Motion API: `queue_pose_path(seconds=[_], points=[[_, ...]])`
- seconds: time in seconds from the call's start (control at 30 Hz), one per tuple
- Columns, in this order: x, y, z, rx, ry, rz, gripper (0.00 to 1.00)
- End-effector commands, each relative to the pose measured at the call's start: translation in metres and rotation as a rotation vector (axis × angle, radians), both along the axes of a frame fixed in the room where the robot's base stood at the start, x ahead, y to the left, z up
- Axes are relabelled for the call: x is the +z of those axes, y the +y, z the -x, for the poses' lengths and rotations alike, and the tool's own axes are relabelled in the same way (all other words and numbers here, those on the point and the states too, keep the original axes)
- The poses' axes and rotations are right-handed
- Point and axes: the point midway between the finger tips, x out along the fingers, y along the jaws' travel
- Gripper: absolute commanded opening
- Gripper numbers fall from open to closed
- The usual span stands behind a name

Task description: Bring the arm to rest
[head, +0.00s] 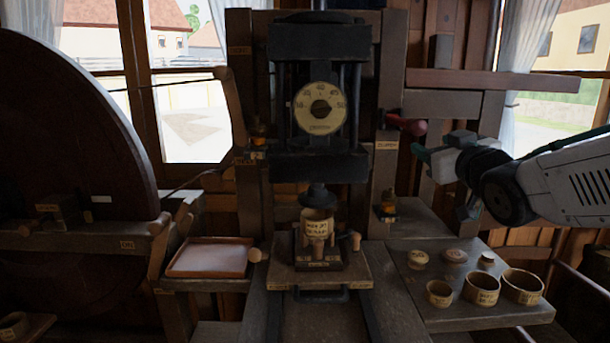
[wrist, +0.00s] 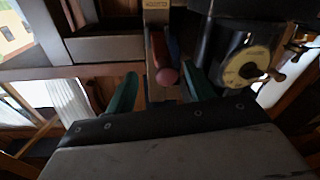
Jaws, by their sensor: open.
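My gripper (head: 440,170) is at the right in the head view, raised above the right-hand bench and to the right of the dark press. In the wrist view its two green fingers (wrist: 162,92) stand wide apart with nothing held between them. A red-knobbed handle (head: 405,124) on the press's right post is to the left of my gripper. In the wrist view the handle's round red end (wrist: 168,76) shows beyond the gap between the fingers, and I see no contact.
The press has a round dial (head: 320,108); a labelled spool-like piece (head: 317,222) stands under it. The right bench (head: 450,322) holds several round wooden pieces and cups. A shallow tray (head: 208,258) and a large dark wheel (head: 70,130) are at the left.

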Motion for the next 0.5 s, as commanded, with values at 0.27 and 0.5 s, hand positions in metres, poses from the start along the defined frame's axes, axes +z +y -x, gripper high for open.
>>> queue_pose_path(seconds=[0.27, 0.5], points=[[-0.111, -0.030, 0.048, -0.206, 0.569, -0.064, 0.53], [-0.176, -0.010, 0.159, -0.281, 1.103, -0.146, 0.53]])
